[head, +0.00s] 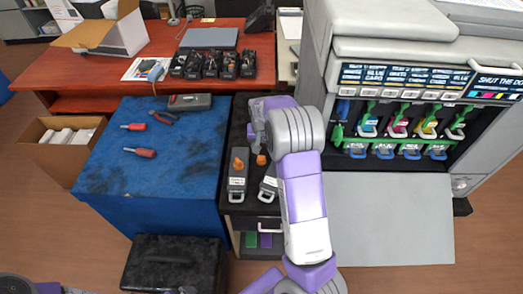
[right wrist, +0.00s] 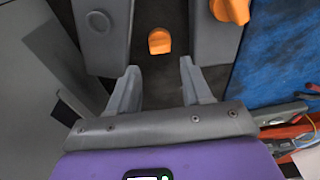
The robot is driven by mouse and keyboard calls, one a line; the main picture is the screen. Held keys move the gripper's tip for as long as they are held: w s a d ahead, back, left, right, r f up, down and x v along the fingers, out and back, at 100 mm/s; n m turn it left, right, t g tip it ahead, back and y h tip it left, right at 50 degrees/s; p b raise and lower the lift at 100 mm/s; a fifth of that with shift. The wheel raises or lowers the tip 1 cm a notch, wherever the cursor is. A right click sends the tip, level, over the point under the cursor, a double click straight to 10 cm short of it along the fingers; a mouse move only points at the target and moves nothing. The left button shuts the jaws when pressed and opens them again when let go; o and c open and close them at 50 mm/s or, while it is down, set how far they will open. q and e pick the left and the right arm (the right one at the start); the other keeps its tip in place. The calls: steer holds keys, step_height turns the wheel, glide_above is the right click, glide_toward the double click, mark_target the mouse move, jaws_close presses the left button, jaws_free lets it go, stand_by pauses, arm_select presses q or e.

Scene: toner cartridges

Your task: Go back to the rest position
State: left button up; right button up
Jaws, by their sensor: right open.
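My right gripper (head: 256,124) is over the far part of the small black cabinet top, beside the printer. In the right wrist view its two fingers (right wrist: 160,88) are apart with nothing between them. Two grey toner cartridges with orange knobs lie on the cabinet: the left one (head: 237,182) is in plain view, and the right one (head: 268,187) is partly hidden by my right arm. In the right wrist view, grey cartridge bodies (right wrist: 102,40) and orange knobs (right wrist: 160,41) lie just beyond the fingertips. My left gripper is not in view.
The open printer (head: 400,120) with coloured cartridge slots stands right of my arm, its front flap (head: 390,220) lowered. A blue cabinet (head: 185,185) with screwdrivers and pliers stands left. A red desk (head: 275,85) with several black cartridges is behind. A black case (head: 172,262) sits near the front.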

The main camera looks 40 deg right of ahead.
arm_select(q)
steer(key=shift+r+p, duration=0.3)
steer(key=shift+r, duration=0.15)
arm_select(e)
steer(key=shift+s+a+r, duration=0.1)
steer(key=shift+s+r, duration=0.05)
steer(key=shift+r, duration=0.7)
steer(key=shift+s+a+r, duration=0.1)
steer(key=shift+r, duration=0.75)
